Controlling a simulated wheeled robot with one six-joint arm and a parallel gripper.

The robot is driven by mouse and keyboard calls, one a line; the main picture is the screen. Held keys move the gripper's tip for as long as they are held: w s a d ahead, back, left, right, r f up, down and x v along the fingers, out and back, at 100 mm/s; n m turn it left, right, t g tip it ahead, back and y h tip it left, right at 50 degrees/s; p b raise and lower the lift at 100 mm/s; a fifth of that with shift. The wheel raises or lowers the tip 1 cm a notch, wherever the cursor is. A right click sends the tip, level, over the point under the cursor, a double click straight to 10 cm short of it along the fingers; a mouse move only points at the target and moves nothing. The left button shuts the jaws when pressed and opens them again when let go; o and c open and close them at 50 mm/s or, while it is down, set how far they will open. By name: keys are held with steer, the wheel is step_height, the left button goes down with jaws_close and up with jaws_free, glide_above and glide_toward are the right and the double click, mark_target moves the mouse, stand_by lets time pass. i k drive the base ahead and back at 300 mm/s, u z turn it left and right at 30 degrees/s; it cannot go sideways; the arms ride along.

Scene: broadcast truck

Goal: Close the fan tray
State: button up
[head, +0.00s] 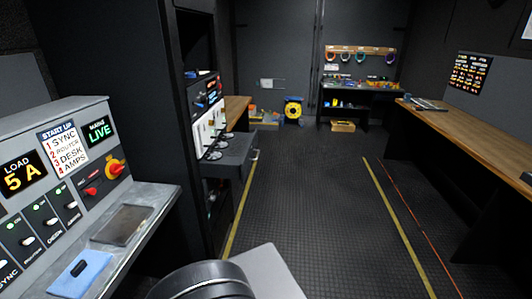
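The fan tray (232,157) looks to be the dark grey drawer that stands out of the black equipment rack (170,110) at left of centre. It is pulled open into the aisle, with a light handle (255,156) on its front end. My gripper is not in view. A dark rounded part and a grey panel at the bottom edge seem to be my own body.
A grey console (60,180) with switches and a ledge fills the left; a blue cloth (82,272) lies there. A wooden bench (470,130) runs along the right. A yellow cable reel (293,109) stands at the back. The dark floor (310,190) between is clear.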

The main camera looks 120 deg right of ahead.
mark_target(231, 157)
steer(key=u, duration=0.05)
steer(key=k, duration=1.55)
steer(key=z, duration=3.05)
steer(key=k, duration=0.25)
steer(key=u, duration=0.45)
steer(key=i, duration=1.3)
steer(key=z, duration=0.55)
